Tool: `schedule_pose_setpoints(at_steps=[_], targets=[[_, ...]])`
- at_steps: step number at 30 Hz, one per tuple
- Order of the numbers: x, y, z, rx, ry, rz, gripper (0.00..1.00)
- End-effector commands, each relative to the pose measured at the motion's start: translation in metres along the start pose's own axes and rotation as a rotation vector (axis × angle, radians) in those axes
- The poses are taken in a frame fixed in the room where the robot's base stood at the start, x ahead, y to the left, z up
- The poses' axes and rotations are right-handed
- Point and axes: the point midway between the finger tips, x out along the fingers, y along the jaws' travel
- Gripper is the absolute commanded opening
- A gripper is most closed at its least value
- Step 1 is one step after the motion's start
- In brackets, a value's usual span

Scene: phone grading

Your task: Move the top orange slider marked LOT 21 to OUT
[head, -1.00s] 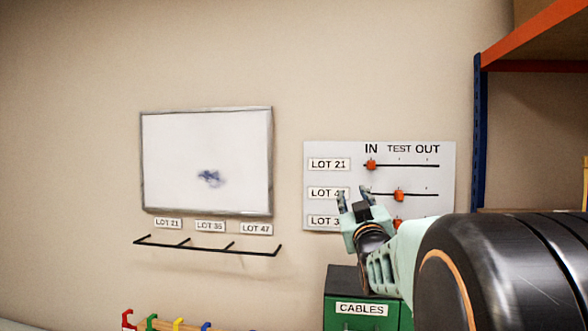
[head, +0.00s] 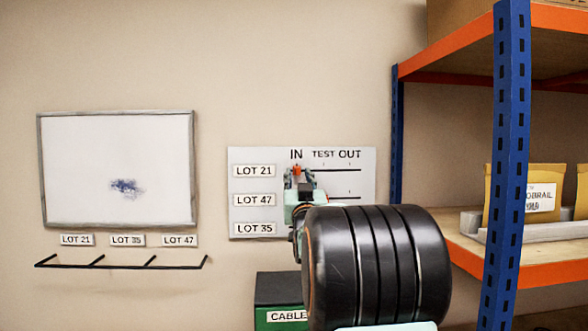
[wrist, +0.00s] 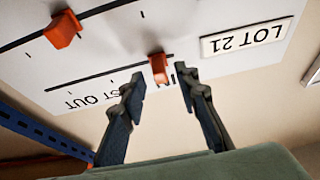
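The orange LOT 21 slider (head: 297,170) sits at the left end of the top track, under IN, on the white wall panel (head: 240,157). In the wrist view this slider (wrist: 158,68) appears just beyond and between my fingertips, nearer the left finger. The LOT 21 label (wrist: 246,37) shows upside down. My gripper (head: 298,179) is at the panel in front of the slider, with its fingers (wrist: 160,86) apart and nothing visibly clamped. OUT (head: 349,154) is at the right end of the track.
Another orange slider (wrist: 62,28) is on the adjacent track; my gripper hides it in the head view. A blue-and-orange shelf rack (head: 512,120) stands right of the panel. A green cabinet (head: 280,317) is below. A whiteboard (head: 115,165) hangs left.

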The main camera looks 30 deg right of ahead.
Motion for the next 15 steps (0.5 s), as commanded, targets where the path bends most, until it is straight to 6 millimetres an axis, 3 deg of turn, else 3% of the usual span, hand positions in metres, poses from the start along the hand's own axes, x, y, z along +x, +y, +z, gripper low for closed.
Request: schedule_pose_setpoints(at_steps=[6,15], targets=[[0.017,0.0,0.0,0.0,-0.001,0.0,0.29],[0.018,0.0,0.0,-0.001,-0.001,0.0,0.29]])
